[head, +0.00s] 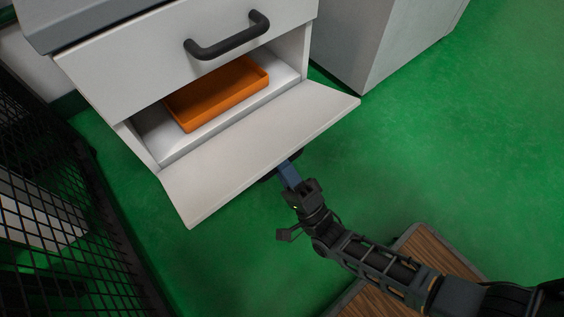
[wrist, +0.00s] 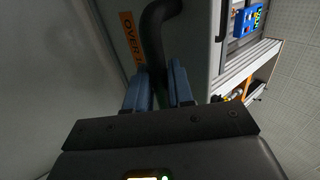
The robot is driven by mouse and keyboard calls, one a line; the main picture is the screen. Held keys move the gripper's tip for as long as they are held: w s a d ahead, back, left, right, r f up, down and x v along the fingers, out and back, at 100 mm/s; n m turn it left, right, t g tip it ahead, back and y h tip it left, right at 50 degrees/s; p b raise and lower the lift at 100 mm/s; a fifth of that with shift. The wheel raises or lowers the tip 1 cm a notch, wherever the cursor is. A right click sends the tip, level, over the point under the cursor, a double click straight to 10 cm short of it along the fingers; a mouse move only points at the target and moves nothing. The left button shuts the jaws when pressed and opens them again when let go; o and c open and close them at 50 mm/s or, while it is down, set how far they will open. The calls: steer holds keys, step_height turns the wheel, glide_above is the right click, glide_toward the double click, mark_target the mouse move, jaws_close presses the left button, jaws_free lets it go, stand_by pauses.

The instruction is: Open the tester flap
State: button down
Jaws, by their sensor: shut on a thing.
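The tester flap (head: 262,150) is a pale panel below a drawer front. It is swung down and outward, so the compartment behind it is open. Its dark handle (wrist: 153,40) is mostly hidden under the flap in the head view. The wrist view shows it as a thick dark bar running between the blue fingers. My gripper (head: 287,170) is at the flap's outer edge, shut on that handle; it also shows in the wrist view (wrist: 160,88). An orange label (wrist: 130,38) with partly hidden lettering is beside the handle.
An orange tray (head: 218,95) lies in the open compartment. The drawer above has a dark handle (head: 228,37). A grey cabinet (head: 375,40) stands to the right, and black mesh (head: 60,210) to the left. Green floor at right is clear.

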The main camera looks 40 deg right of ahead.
steer(key=shift+w+d+r, duration=0.15)
steer(key=shift+w+r, duration=0.1)
steer(key=shift+w, duration=0.2)
steer(key=c, duration=1.1)
jaws_free()
steer(key=shift+s+f, duration=0.1)
steer(key=shift+s, duration=0.1)
steer(key=v, duration=0.7)
steer(key=shift+s+f, duration=0.2)
steer(key=shift+f, duration=0.1)
steer(key=shift+o, duration=0.2)
